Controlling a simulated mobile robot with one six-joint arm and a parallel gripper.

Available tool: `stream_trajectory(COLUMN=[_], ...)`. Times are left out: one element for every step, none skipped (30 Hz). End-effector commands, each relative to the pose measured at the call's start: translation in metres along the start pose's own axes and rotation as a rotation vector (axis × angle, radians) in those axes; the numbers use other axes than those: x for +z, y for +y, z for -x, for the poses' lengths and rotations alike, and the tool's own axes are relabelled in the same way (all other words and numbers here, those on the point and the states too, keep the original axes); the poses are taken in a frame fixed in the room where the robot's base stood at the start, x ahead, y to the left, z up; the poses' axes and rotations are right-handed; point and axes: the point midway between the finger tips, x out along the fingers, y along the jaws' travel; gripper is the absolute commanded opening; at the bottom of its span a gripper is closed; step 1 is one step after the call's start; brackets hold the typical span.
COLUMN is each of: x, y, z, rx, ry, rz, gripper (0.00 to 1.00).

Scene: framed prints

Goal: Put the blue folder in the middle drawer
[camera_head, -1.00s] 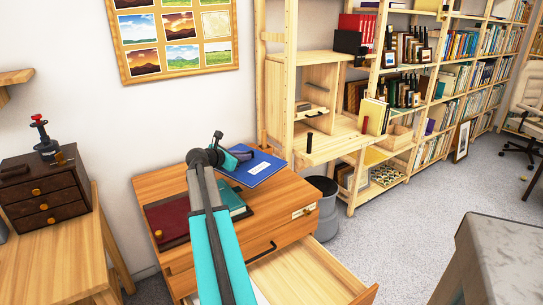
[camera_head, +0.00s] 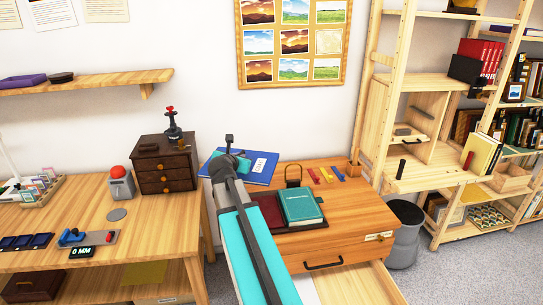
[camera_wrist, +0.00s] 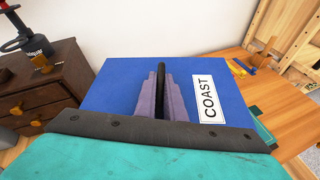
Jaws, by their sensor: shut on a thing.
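The blue folder (camera_head: 262,170) has a white label, which reads COAST in the wrist view (camera_wrist: 112,88). My gripper (camera_head: 228,160) is shut on the folder; its two fingers (camera_wrist: 160,85) lie over the blue cover in the wrist view. The folder is held above the left back edge of the wooden drawer cabinet (camera_head: 350,205), between it and the desk. One cabinet drawer (camera_head: 362,284), below a closed one with a dark handle (camera_head: 323,264), is pulled open toward the front. My arm hides part of the cabinet's left side and front.
A teal book (camera_head: 301,204) and a dark red folder (camera_head: 268,212) lie on the cabinet top. A small dark chest (camera_head: 165,165) stands on the desk (camera_head: 150,228) at left. Wooden shelving (camera_head: 425,185) and a grey bin (camera_head: 403,235) stand at right.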

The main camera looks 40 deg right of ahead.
Motion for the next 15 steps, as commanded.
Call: stream_trajectory(x=[0.004,0.003,0.002,0.002,0.001,0.0,-0.001,-0.001,-0.002,-0.003,-0.004,-0.004,-0.005,-0.005,-0.006], y=[0.02,0.032,0.046,0.056,0.067,0.08,0.091,0.101,0.114,0.124,0.133,0.146,0.155,0.164,0.177], z=[0.015,0.022,0.031,0.038,0.045,0.054,0.061,0.069,0.079,0.087,0.095,0.106,0.114,0.123,0.134], rx=[0.043,0.068,0.1,0.123,0.147,0.179,0.202,0.225,0.256,0.279,0.302,0.333,0.356,0.378,0.409], ry=[0.007,0.012,0.019,0.023,0.029,0.035,0.04,0.045,0.052,0.057,0.062,0.068,0.073,0.078,0.084], rz=[0.017,0.025,0.038,0.049,0.058,0.071,0.081,0.09,0.103,0.113,0.123,0.135,0.144,0.152,0.165], gripper=[0.0,0.0,0.0,0.0,0.0,0.0,0.0,0.0,0.0,0.0,0.0,0.0,0.0,0.0,0.0])
